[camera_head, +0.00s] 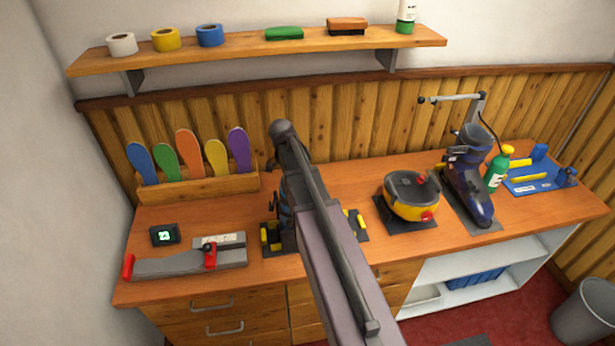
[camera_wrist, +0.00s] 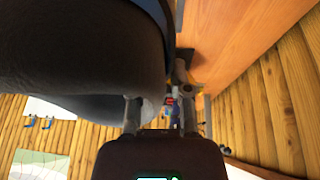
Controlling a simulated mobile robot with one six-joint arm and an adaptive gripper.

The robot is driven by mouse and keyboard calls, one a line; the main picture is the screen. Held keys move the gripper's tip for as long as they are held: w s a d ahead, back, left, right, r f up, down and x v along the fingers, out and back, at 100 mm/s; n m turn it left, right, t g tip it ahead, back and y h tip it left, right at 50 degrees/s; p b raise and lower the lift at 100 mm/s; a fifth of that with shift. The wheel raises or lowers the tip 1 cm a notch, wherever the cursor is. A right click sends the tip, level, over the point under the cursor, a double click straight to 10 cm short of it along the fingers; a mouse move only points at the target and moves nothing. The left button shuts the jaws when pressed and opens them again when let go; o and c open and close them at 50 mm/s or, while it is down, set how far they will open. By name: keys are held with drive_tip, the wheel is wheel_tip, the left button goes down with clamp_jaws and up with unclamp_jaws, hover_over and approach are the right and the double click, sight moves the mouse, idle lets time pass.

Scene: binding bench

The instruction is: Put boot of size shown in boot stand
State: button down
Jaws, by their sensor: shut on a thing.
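My gripper (camera_wrist: 160,104) is shut on a dark boot (camera_wrist: 70,45), whose grey-black body fills the upper left of the wrist view. In the head view my arm hides the gripper and most of this boot; a dark blue sliver (camera_head: 285,217) shows left of the arm. Below it is a stand with yellow clamp blocks (camera_head: 271,236) on a dark plate, partly hidden. I cannot tell whether the boot touches the stand. A small black display (camera_head: 164,235) reads what looks like 23. Another dark blue boot (camera_head: 467,188) stands upright at the right.
A rounded yellow and dark device (camera_head: 412,196) sits on a black mat right of my arm. A green bottle (camera_head: 497,168) and a blue tray (camera_head: 535,178) are far right. A grey measuring device (camera_head: 190,263) lies front left, below a rack (camera_head: 200,188) of coloured insoles.

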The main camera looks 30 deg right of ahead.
drive_tip(key=shift+f+b, duration=0.35)
idle(0.8)
drive_tip(key=shift+c, duration=2.4)
unclamp_jaws()
drive_tip(key=shift+r, duration=0.25)
